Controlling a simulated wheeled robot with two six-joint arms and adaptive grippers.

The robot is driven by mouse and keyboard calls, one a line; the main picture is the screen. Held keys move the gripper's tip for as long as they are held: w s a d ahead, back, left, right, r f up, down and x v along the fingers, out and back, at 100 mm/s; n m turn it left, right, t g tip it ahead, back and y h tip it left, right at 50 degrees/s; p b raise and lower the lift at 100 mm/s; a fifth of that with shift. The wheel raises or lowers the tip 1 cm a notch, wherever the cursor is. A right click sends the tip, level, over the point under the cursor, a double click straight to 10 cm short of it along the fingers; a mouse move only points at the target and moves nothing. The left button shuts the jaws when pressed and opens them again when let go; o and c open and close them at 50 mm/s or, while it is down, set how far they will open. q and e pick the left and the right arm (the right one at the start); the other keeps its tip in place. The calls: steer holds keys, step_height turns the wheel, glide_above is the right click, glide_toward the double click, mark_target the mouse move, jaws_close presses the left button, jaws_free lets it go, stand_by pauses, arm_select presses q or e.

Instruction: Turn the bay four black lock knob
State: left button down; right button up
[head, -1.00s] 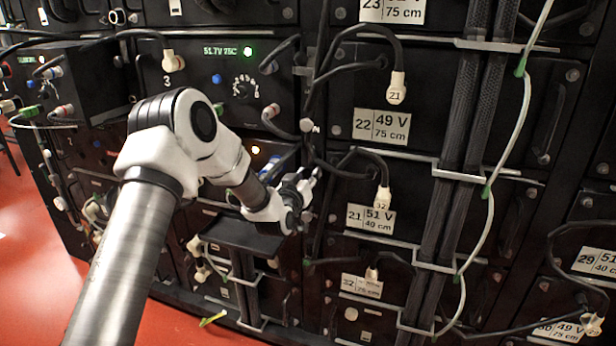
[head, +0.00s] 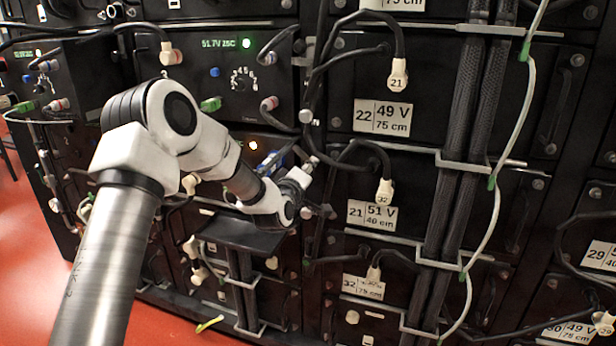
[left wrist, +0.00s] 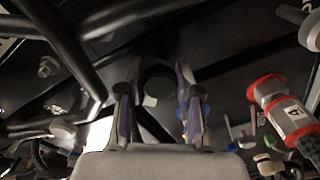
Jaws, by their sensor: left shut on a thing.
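The black lock knob (left wrist: 158,84) shows in the left wrist view as a dark round knob between my two fingers, with a small pale patch below it. My left gripper (left wrist: 157,105) is shut on it, one finger at each side. In the head view, my left gripper (head: 316,186) reaches the rack front, left of the 21 label. The knob is hidden there behind the gripper and wrist, so its turn angle cannot be told. A red and white plug marked 4 (left wrist: 285,110) is right of the fingers in the left wrist view. My right gripper is not in view.
Black cables (head: 352,48) loop down the rack just right of my gripper. A small black shelf (head: 240,234) juts out below my wrist. A numbered dial (head: 239,80) and a green connector (head: 211,104) sit above my forearm. Red floor is open at lower left.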

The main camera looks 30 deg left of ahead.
arm_select(q)
steer(key=n+b, duration=0.3)
steer(key=n, duration=0.2)
steer(key=shift+f+n, duration=0.1)
steer(key=shift+n, duration=0.2)
steer(key=shift+n+b, duration=0.85)
steer(key=shift+n, duration=0.65)
steer(key=c, duration=0.8)
jaws_free()
steer(key=shift+o, duration=0.2)
steer(key=v, duration=1.2)
